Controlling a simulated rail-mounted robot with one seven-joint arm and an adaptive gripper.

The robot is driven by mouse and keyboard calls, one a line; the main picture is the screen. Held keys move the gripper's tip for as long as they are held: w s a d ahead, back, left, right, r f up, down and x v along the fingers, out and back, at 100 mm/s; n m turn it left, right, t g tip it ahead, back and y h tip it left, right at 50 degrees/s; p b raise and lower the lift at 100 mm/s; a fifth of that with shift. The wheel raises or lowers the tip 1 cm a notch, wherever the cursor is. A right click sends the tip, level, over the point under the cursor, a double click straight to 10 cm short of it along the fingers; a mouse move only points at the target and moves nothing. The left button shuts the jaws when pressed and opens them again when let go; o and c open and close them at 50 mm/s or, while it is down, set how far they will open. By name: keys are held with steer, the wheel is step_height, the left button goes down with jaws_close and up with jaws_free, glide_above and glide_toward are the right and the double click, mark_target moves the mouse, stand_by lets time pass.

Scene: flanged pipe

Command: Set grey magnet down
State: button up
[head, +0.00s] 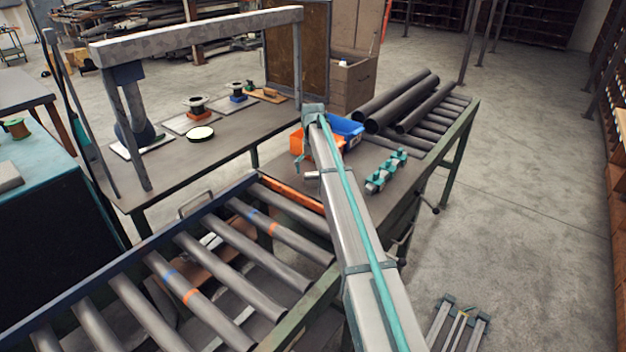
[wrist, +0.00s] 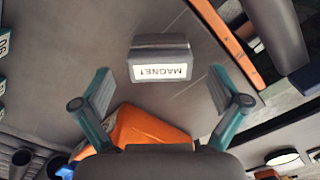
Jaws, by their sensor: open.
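The grey magnet (wrist: 159,62) is a small block with a white label reading MAGNET, upside down in the wrist view. It rests on the grey table top, just beyond my fingertips. My gripper (wrist: 160,84) is open, with one finger to each side and a clear gap between them and the magnet. Nothing is held. In the head view a small grey piece, seemingly the magnet (head: 312,175), shows left of my arm, below my gripper (head: 299,160), which is partly hidden by the arm.
An orange bin (head: 297,142) and a blue bin (head: 346,129) stand behind the gripper. Teal clamp pieces (head: 386,171) lie right of my arm. Dark pipes (head: 397,100) lie on rollers at the back. A roller conveyor (head: 190,262) borders the table at left.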

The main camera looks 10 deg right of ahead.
mark_target(313, 174)
step_height(313, 174, up, 8)
steer(key=b, duration=0.1)
steer(key=shift+b, duration=0.3)
